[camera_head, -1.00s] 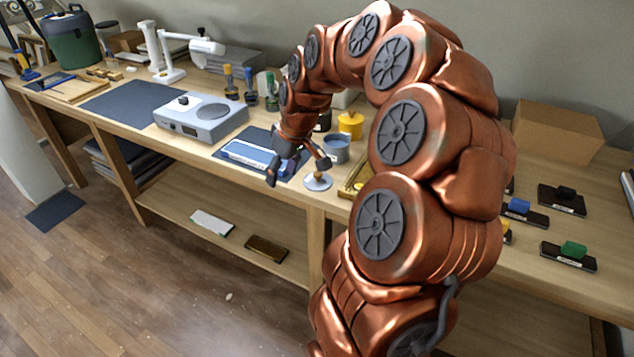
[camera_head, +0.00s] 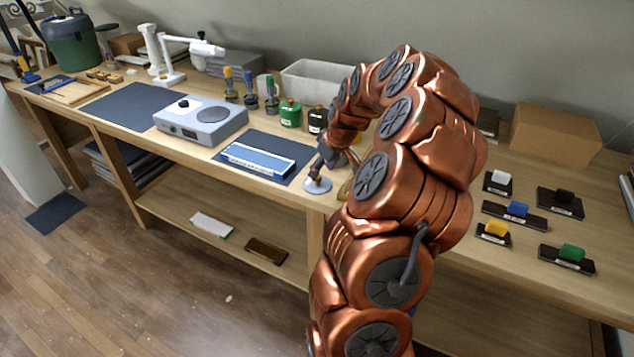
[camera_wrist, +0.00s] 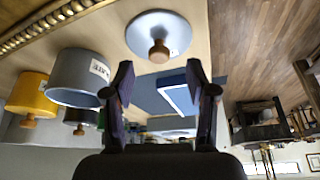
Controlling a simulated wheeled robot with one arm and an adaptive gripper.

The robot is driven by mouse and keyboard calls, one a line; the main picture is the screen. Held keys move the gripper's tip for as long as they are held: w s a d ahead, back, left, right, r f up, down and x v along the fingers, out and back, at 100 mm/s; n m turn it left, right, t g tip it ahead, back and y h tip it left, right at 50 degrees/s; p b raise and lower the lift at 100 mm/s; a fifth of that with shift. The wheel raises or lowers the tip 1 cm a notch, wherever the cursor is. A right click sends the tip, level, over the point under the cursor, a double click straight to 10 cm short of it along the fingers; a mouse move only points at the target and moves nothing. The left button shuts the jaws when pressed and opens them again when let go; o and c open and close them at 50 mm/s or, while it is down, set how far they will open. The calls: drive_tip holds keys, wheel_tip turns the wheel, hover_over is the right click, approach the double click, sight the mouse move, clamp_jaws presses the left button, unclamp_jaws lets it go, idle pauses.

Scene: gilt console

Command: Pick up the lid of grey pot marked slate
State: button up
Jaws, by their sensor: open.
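The lid is a grey disc with a wooden knob, lying flat near the bench's front edge in the head view (camera_head: 317,186). In the wrist view the lid (camera_wrist: 175,24) lies just beyond my fingertips, knob facing me. The grey pot (camera_wrist: 78,72), its label partly readable as SLATE, stands beside the lid in the wrist view; my arm hides it in the head view. My gripper (camera_wrist: 160,82) is open and empty, fingers either side of the knob's line but short of it. In the head view my gripper (camera_head: 321,168) is right at the lid.
A yellow pot (camera_wrist: 32,95) stands by the grey pot, and a gilt frame edge (camera_wrist: 62,17) lies near. Green (camera_head: 290,114) and black (camera_head: 317,121) pots stand behind. A blue-and-white box (camera_head: 258,160) lies on a dark mat (camera_head: 285,146) left of the lid.

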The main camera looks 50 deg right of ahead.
sight(319, 177)
drive_tip(key=shift+p+x, duration=0.6)
drive_tip(key=shift+x, duration=1.4)
drive_tip(key=shift+s+d, duration=0.1)
drive_tip(key=shift+s, duration=0.05)
clamp_jaws()
drive_tip(key=shift+r, duration=0.15)
